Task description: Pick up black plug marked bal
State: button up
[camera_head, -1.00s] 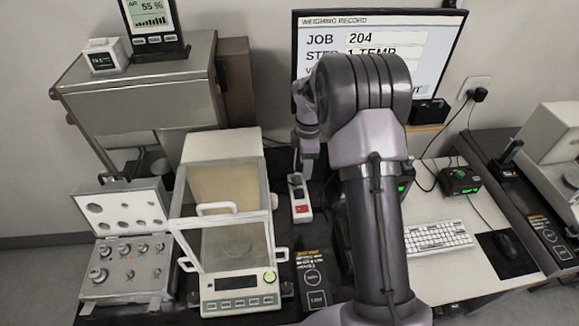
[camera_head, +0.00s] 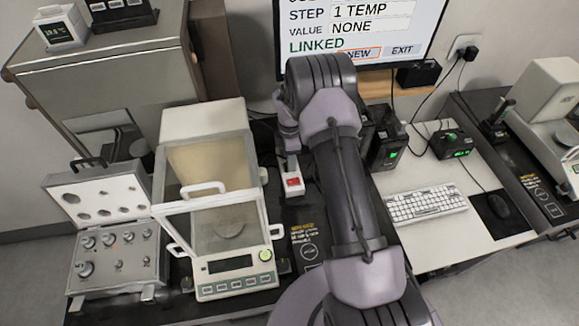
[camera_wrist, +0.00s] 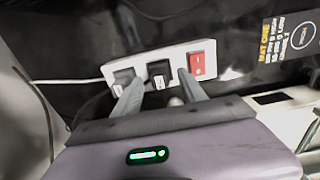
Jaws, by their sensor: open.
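A white power strip (camera_wrist: 143,66) lies across the wrist view with a red switch (camera_wrist: 197,64) at its right end. Two black plugs sit in it, a left one (camera_wrist: 123,76) and a middle one (camera_wrist: 159,69). Small pale labels show near them, too small to read, so I cannot tell which is marked bal. My gripper (camera_wrist: 160,77) is open, its fingers on either side of the middle plug in the picture; I cannot tell whether they touch it. In the head view the strip's red switch end (camera_head: 294,184) shows; my arm hides the plugs.
The glass-walled balance (camera_head: 238,283) stands left of the strip, with an open weight case (camera_head: 112,255) further left. Black boxes (camera_head: 387,148) stand close right of my arm. A keyboard (camera_head: 432,203) lies further right. A cable (camera_wrist: 65,81) runs left from the strip.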

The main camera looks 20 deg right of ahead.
jog(key=shift+f, duration=0.85)
grip_shut()
jog(key=shift+r, duration=0.1)
